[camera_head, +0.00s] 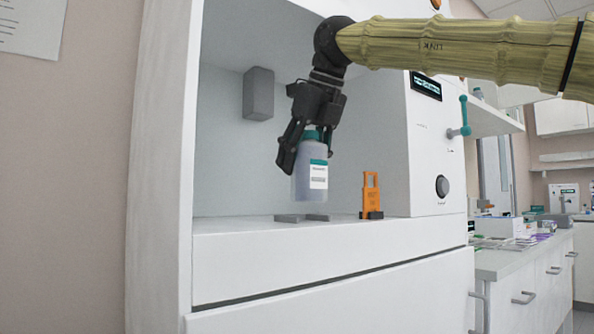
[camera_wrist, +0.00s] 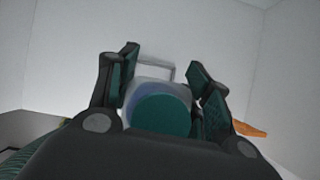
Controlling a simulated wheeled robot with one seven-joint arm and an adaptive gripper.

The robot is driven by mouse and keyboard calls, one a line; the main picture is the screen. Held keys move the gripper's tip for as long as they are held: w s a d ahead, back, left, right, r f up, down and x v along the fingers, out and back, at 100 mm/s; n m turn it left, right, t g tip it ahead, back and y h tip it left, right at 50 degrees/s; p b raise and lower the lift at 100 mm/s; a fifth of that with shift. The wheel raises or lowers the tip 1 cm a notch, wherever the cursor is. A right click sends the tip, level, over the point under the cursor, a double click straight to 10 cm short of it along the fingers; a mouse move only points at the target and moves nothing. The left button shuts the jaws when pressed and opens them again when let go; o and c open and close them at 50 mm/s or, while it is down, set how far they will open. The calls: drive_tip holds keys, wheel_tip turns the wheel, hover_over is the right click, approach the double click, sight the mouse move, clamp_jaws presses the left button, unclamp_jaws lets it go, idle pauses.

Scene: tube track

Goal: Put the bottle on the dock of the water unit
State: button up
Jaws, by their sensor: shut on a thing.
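My gripper (camera_head: 303,150) is inside the recess of the white water unit (camera_head: 300,244), shut on the bottle (camera_head: 311,184). The bottle is grey-blue with a teal cap and a white and teal label. It hangs about upright, its bottom a little above the grey dock (camera_head: 300,218) on the recess floor. In the wrist view the bottle's teal cap (camera_wrist: 163,115) sits between the two fingers (camera_wrist: 160,95). Part of the dock's grey frame (camera_wrist: 158,69) shows beyond it. The fingers hide part of the bottle's upper left in the head view.
An orange upright piece (camera_head: 370,192) on a dark foot stands to the right of the dock. A grey block (camera_head: 258,94) is fixed on the recess's back wall. The unit's right panel has a black knob (camera_head: 442,186) and a teal lever (camera_head: 464,116).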

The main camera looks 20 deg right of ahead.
sight(297, 173)
drive_tip(key=shift+w+a+f+b, duration=0.2)
drive_tip(key=shift+w+f+b, duration=0.1)
drive_tip(key=shift+w, duration=0.15)
drive_tip(key=shift+w+a+f+b, duration=0.15)
drive_tip(key=shift+w+f+b, duration=0.15)
drive_tip(key=shift+w, duration=0.15)
drive_tip(key=shift+s+d+f, duration=0.15)
drive_tip(key=shift+f, duration=0.05)
drive_tip(key=shift+f, duration=0.55)
drive_tip(key=o, duration=1.2)
wheel_tip(297, 173, up, 2)
drive_tip(key=shift+s+r+p, duration=0.1)
drive_tip(key=shift+p, duration=0.3)
drive_tip(key=shift+s+r+p, duration=0.25)
drive_tip(key=shift+p, duration=0.1)
drive_tip(key=shift+s+d+f+p, duration=0.1)
drive_tip(key=shift+s+d+p, duration=0.45)
drive_tip(key=shift+s, duration=1.3)
drive_tip(key=shift+s+d+f+p, duration=0.1)
drive_tip(key=shift+s+d+p, duration=0.5)
drive_tip(key=shift+s, duration=1.3)
drive_tip(key=shift+s+d+f+p, duration=0.1)
drive_tip(key=shift+s+d+p, duration=0.45)
drive_tip(key=shift+s, duration=1.3)
